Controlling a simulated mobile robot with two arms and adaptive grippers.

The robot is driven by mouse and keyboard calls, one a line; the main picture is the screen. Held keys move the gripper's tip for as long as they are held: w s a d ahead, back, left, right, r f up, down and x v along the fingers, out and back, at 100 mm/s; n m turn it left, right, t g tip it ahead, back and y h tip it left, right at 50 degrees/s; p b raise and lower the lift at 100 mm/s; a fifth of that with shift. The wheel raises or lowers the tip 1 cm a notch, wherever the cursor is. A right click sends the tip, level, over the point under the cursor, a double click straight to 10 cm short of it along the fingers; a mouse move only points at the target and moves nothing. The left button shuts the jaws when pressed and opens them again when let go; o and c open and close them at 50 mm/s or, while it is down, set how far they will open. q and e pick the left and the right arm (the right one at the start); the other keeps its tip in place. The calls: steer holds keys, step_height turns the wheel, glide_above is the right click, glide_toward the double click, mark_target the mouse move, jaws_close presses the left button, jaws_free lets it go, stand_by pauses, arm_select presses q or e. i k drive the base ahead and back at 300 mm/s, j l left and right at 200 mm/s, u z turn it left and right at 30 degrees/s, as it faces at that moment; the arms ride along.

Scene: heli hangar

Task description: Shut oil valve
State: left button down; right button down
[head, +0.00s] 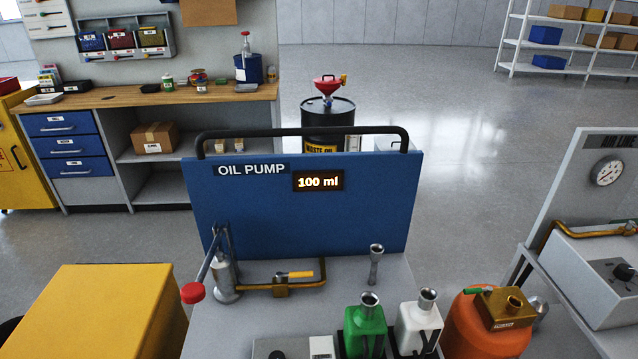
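The oil pump panel (300,215) is a blue upright board with a black top rail, and its display (318,181) reads 100 ml. In front of it, a brass pipe (255,287) runs right from the hand pump (225,280) and bends upward at its right end. The oil valve (295,275) on this pipe has a small yellow-orange handle, lying roughly along the pipe. The pump's lever ends in a red knob (193,293), tilted forward and left. Neither of my grippers is in view.
A yellow cabinet (105,305) is left. A gauge stand (600,180) is right. Open floor lies behind.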

mark_target(280, 275)
steer(key=l+z, duration=0.1)
steer(key=l, duration=0.45)
steer(key=i+l+z, duration=0.1)
steer(key=l, duration=0.4)
steer(key=i+l+z, duration=0.1)
steer(key=l, duration=0.45)
